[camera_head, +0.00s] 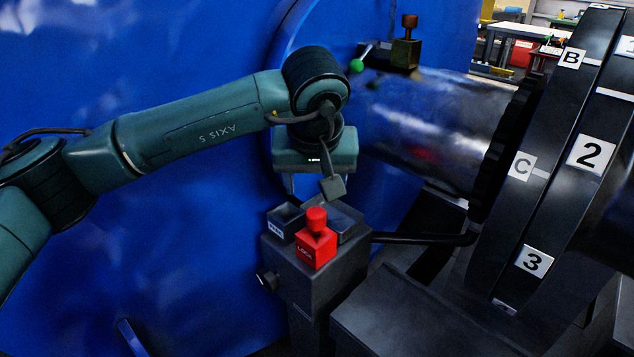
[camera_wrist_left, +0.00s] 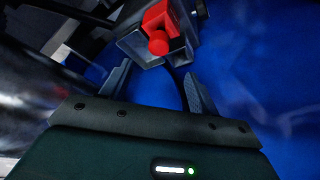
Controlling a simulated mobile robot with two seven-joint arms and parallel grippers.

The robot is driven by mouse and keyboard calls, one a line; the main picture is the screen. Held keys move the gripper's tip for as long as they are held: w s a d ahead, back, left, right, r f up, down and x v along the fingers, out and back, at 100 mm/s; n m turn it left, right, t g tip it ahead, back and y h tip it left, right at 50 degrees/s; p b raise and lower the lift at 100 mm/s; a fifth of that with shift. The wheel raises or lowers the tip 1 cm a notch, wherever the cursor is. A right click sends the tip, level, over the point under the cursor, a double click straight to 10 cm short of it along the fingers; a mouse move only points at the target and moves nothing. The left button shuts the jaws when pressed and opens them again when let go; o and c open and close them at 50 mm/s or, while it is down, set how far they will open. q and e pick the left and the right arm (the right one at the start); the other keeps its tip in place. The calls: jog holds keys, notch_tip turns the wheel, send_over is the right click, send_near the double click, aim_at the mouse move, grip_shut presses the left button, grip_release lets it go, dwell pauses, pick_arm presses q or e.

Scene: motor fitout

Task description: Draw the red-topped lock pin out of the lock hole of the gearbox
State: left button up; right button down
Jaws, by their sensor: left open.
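The red-topped lock pin (camera_head: 317,217) stands upright on a red block marked LOCK (camera_head: 316,247), on top of a dark grey box, the gearbox (camera_head: 293,270). In the left wrist view the red knob (camera_wrist_left: 158,44) shows at the top middle, just beyond the fingertips. My left gripper (camera_head: 319,190) is open and empty, pointing down a little above and behind the knob in the head view. In the left wrist view its two fingers (camera_wrist_left: 157,72) are spread to either side of the knob's line, apart from it. The pin's shaft is hidden.
A large black wheel (camera_head: 523,167) with letter and number plates stands at right. A green-knobbed lever (camera_head: 357,66) and a brass-coloured block (camera_head: 406,52) are behind. A big blue housing (camera_head: 190,60) fills the left.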

aim_at(316, 212)
pick_arm(q)
jog(key=x, duration=1.2)
jog(key=shift+s+f+b, duration=0.1)
jog(key=shift+b, duration=0.2)
pick_arm(e)
jog(key=shift+d, duration=0.15)
jog(key=shift+r, duration=0.15)
pick_arm(q)
jog(key=c, duration=1)
jog(key=shift+c, duration=0.6)
pick_arm(e)
jog(key=shift+s, duration=0.1)
